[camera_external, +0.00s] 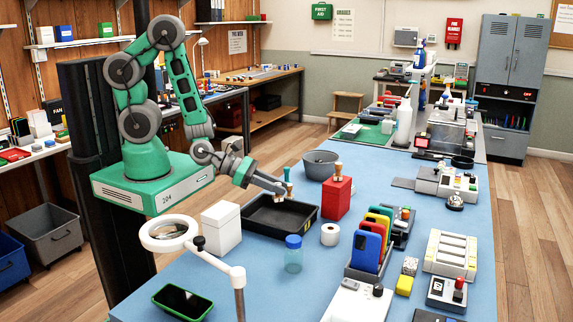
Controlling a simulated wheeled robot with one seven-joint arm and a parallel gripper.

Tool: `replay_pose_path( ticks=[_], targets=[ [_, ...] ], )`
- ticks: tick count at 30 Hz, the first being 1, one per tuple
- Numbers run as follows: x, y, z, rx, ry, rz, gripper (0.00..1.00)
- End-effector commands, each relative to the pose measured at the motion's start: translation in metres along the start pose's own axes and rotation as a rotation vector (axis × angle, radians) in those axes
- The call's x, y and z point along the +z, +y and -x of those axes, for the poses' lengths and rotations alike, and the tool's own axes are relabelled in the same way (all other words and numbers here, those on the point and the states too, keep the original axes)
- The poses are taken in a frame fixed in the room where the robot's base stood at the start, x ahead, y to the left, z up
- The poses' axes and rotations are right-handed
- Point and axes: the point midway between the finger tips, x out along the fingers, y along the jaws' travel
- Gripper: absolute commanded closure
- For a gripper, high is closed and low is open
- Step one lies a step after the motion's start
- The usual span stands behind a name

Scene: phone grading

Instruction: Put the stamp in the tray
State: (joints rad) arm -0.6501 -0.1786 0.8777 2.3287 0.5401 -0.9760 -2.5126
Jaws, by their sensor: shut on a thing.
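My gripper (281,189) is over the black tray (252,226), reaching in from the left. It is shut on a small upright stamp (288,176) with a teal top. The stamp is above the tray's back part; its lower end is too small to make out, so I cannot tell whether it touches the tray floor. The tray is a shallow open box on the blue table.
A red box (336,200) with a wooden-handled piece on top stands right of the tray. A white box (221,230) is to the left, a grey bowl (321,166) behind. A blue-lidded jar (293,257) and a white roll (330,235) stand in front.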

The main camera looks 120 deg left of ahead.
Motion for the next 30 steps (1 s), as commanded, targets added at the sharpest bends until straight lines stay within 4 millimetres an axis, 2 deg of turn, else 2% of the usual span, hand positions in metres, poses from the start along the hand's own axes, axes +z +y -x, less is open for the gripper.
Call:
replay_pose_path(
  ticks=[1,10,22,23,30],
  targets=[
    [-0.018,-0.001,-0.006,0.001,0.002,0.002,1.0],
    [-0.065,-0.003,-0.027,0.0,0.0,0.001,1.0],
    [-0.071,-0.003,-0.03,-0.001,-0.001,0.001,1.0],
    [-0.07,-0.003,-0.029,-0.002,-0.001,0.001,0.76],
    [-0.069,-0.003,-0.029,-0.002,-0.001,0.0,0.57]
  ],
)
